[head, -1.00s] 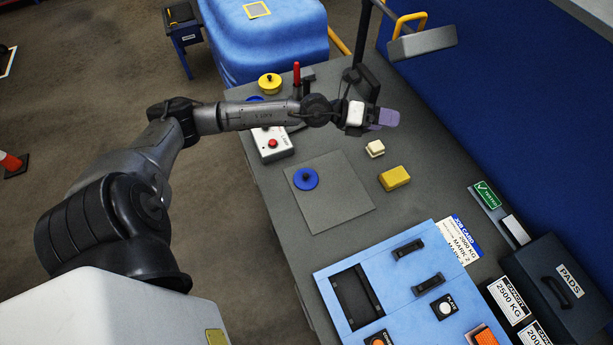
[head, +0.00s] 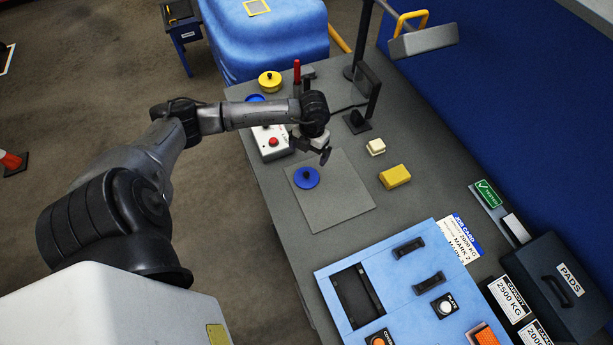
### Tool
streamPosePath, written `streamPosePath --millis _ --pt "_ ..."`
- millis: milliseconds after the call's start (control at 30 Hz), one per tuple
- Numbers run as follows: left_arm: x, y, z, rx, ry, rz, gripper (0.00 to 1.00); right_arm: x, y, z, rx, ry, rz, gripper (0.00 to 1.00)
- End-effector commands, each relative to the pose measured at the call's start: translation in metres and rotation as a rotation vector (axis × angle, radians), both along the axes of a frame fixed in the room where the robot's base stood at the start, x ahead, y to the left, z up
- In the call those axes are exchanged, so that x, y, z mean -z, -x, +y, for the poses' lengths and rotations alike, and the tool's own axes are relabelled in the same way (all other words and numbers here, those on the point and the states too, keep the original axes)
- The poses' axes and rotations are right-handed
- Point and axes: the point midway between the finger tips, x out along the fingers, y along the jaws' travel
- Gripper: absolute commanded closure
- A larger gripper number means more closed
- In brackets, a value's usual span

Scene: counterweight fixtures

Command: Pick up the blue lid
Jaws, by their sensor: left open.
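A second round blue thing (head: 255,98) shows partly behind my left arm. My right gripper is not in view.
A yellow lid (head: 270,83) stands at the back, beside a red upright handle (head: 297,70). A control box with a red button (head: 273,142) is left of the mat. A yellow block (head: 395,177) and a cream block (head: 376,147) lie right. A blue panel (head: 400,285) is in front.

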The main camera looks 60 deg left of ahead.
Motion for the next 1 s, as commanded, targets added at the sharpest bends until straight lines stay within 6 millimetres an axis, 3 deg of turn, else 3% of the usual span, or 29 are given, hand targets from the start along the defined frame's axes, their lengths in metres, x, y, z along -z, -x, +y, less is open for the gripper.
streamPosePath --millis 300,667,1000 --pt "0.053 0.006 -0.004 0.0 0.004 0.002 0.0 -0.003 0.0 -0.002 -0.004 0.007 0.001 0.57" --pt "0.075 0.008 -0.005 0.0 0.003 0.001 0.0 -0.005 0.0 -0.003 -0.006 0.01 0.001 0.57" --pt "0.116 0.011 -0.006 0.001 0.004 0.001 0.0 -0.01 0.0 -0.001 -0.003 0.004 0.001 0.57"
